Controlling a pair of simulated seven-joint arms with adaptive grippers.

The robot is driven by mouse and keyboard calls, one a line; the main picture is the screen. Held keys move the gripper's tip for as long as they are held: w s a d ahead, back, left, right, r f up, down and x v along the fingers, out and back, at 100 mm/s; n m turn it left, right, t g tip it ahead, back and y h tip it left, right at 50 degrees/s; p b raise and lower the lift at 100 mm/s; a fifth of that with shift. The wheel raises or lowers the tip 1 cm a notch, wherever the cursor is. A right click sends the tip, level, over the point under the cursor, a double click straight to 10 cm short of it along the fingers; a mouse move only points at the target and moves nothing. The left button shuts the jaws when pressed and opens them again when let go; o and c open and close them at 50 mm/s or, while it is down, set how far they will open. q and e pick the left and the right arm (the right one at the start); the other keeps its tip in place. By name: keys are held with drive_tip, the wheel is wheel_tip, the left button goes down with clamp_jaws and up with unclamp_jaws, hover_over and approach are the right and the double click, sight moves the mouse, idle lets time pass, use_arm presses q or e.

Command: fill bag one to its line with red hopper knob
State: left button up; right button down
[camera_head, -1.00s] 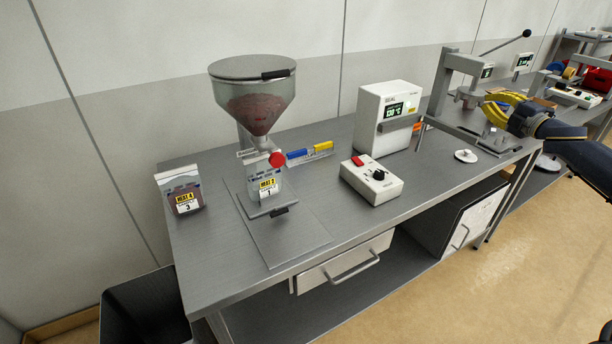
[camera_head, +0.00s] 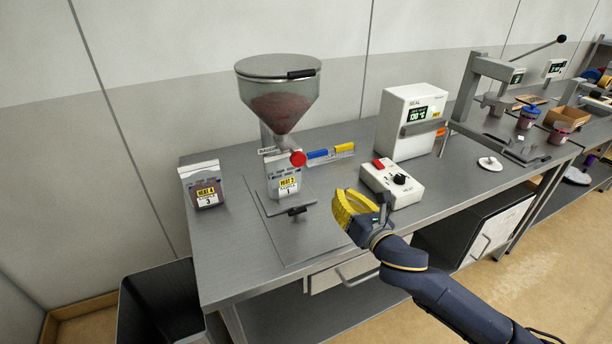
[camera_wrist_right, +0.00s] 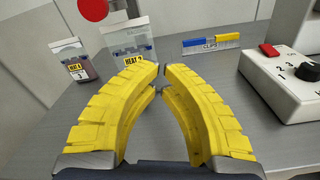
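Bag one (camera_head: 282,172), a clear bag with a yellow "HEAT 2" label and the number 1, stands upright under the hopper (camera_head: 280,95). The hopper is clear, lidded and partly filled with reddish-brown material. Its red knob (camera_head: 298,159) sits at the front right of the spout; it also shows at the top of the right wrist view (camera_wrist_right: 93,9). My right gripper (camera_head: 342,203) has yellow fingers and is over the bench front, right of bag one and apart from it and the knob. Its fingertips (camera_wrist_right: 162,68) nearly meet, with nothing between them. My left gripper is out of view.
A filled bag numbered 3 (camera_head: 203,185) stands left of the hopper. Blue and yellow clips (camera_head: 330,153) lie behind. A control box (camera_head: 391,183) with a red switch and the sealer (camera_head: 408,122) stand to the right. A dark bin (camera_head: 160,305) is below left.

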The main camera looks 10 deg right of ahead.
drive_tip(key=s+a+r+n, duration=0.3)
drive_tip(key=s+a, duration=0.3)
drive_tip(key=s, duration=0.2)
drive_tip(key=shift+s+r, duration=0.4)
drive_tip(key=shift+r, duration=0.5)
